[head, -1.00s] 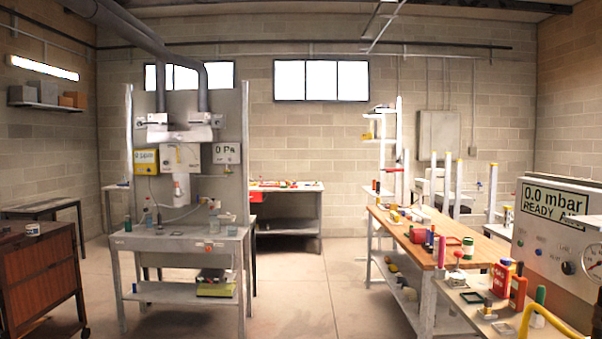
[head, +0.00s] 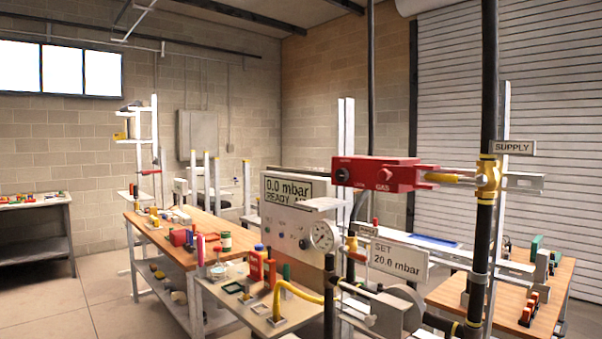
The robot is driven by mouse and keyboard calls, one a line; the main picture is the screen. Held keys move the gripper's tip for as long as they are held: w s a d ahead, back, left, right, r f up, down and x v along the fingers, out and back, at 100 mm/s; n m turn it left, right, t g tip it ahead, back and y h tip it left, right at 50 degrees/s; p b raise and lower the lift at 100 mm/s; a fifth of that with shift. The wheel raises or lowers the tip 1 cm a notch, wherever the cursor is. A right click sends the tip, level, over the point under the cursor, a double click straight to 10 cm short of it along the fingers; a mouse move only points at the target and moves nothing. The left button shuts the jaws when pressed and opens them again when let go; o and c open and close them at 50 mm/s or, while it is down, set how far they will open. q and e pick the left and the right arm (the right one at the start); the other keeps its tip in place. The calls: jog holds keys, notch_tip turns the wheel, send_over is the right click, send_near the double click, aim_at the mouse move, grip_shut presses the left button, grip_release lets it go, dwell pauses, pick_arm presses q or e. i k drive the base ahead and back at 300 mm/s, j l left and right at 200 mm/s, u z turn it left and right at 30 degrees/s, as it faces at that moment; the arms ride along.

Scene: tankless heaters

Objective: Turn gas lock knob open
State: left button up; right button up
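A red box (head: 385,173) marked LOCK and GAS is mounted on the pipework at the right of the middle in the head view. A small dark round knob (head: 341,174) sits at its left end, by the LOCK lettering. The knob's exact turn position is too small to tell. A yellow handle-like piece and a brass fitting (head: 488,179) join the box's right side to a black vertical pipe. Neither of my grippers is in view.
A sign reading SET 20.0 mbar (head: 398,260) hangs below the box. A panel reading 0.0 mbar (head: 287,190) with a gauge (head: 323,236) stands to the left. Benches with small parts crowd the front and right. Open floor (head: 95,310) lies at lower left.

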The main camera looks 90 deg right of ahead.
aim_at(341, 174)
jog(key=z, duration=3.15)
